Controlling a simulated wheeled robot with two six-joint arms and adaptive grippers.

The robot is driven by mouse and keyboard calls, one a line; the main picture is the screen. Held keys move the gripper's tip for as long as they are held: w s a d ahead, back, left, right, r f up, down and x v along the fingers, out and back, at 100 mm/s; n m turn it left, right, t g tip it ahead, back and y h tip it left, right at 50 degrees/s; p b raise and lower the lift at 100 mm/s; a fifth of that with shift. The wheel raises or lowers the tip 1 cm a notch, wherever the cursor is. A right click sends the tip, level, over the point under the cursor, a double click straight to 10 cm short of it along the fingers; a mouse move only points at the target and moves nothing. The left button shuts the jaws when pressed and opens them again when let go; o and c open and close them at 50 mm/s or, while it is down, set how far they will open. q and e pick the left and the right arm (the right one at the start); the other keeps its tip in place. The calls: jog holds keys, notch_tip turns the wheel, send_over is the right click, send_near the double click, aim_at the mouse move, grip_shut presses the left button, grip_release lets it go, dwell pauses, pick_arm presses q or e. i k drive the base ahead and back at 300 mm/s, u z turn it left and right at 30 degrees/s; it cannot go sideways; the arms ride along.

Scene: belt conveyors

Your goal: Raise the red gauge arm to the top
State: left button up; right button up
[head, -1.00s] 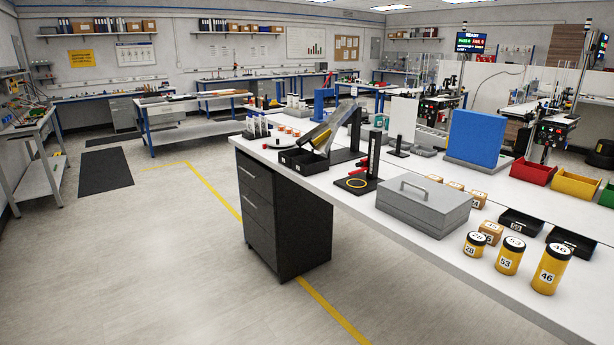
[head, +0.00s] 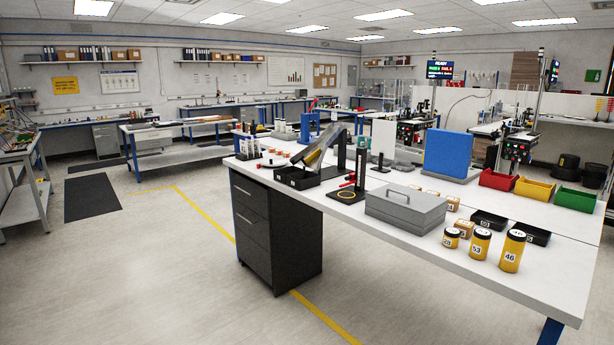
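The red gauge arm (head: 347,182) is small in the head view. It sits low beside a thin black post (head: 361,168), just above a black base with a yellow ring (head: 346,195) on the white bench. The top of the post is well above the red arm. Neither of my grippers is in view.
A grey lidded box (head: 405,211) stands right of the gauge. A black tray (head: 297,179) and a tilted chute (head: 318,150) stand to its left. Yellow numbered canisters (head: 481,244) stand near the front edge. Floor before the black drawer cabinet (head: 280,235) is clear.

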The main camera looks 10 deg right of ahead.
aim_at(351, 178)
jog(key=u, duration=0.3)
jog(key=i, duration=1.4)
jog(key=z, duration=0.25)
jog(key=i, duration=0.9)
jog(key=z, duration=0.7)
